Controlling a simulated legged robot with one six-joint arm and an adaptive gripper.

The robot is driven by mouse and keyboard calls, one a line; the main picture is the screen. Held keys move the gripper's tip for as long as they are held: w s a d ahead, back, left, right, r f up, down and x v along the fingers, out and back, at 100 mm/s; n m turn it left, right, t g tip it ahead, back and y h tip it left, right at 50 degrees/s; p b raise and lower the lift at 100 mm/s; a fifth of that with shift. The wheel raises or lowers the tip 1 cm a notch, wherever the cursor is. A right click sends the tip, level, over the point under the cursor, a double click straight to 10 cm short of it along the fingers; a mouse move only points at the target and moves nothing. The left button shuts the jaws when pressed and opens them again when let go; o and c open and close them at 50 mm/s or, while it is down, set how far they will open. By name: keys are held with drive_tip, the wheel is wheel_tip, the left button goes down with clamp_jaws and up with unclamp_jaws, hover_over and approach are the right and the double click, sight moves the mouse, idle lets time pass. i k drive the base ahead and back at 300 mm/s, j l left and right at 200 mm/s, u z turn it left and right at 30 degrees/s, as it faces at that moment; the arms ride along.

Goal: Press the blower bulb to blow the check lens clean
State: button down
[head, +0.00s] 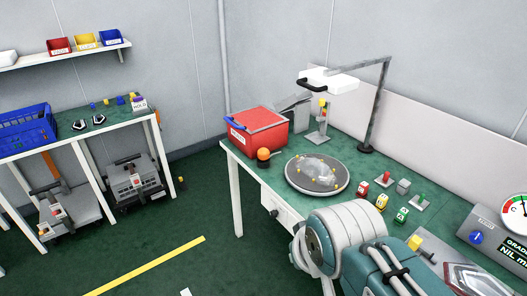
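A small orange ball on a dark base (264,153) stands at the left end of the green bench, in front of the red box; it may be the blower bulb. A clear, lumpy piece with yellow bits (318,172) lies on a round grey turntable. A clear and red lamp lens (470,279) lies at the lower right edge, partly cut off. I cannot tell which piece is the check lens. My arm fills the lower middle and covers the bench's front edge. My gripper does not show.
Small red, yellow and green blocks (382,202) sit right of the turntable. A gauge box (495,238) is at far right.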

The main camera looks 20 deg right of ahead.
sight(262, 154)
drive_tip(key=i+j+z, duration=0.35)
drive_tip(key=i+j, duration=0.45)
drive_tip(key=i, duration=0.15)
drive_tip(key=i+j+z, duration=0.35)
drive_tip(key=i+j, duration=0.55)
drive_tip(key=j, duration=0.2)
